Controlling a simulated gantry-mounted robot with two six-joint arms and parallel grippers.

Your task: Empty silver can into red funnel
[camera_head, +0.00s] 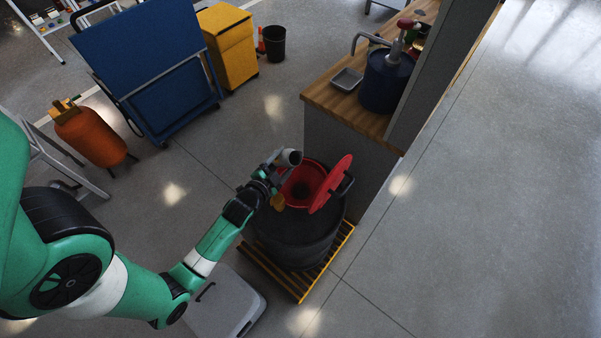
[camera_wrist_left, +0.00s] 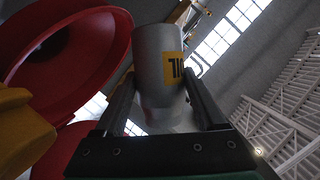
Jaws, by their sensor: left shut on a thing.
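The silver can (camera_head: 290,157) is held by my left gripper (camera_head: 276,166) at the back rim of the red funnel. In the left wrist view the can (camera_wrist_left: 158,52), with a yellow label, sits between the two fingers (camera_wrist_left: 160,100). In the head view it looks tilted, with one round end facing right. I cannot see anything flowing from it. The red funnel (camera_head: 294,189) sits on a black drum (camera_head: 292,240), with its red lid (camera_head: 331,184) raised on the right. The funnel (camera_wrist_left: 75,65) also fills the left of the wrist view. My right gripper is not in view.
A yellow piece (camera_head: 277,202) is at the funnel's left side. The drum stands on a yellow grate (camera_head: 300,289). A wooden counter (camera_head: 345,110) with a blue container (camera_head: 386,82) stands behind right. An orange tank (camera_head: 92,136) and blue cart (camera_head: 150,60) are left. Floor at right is clear.

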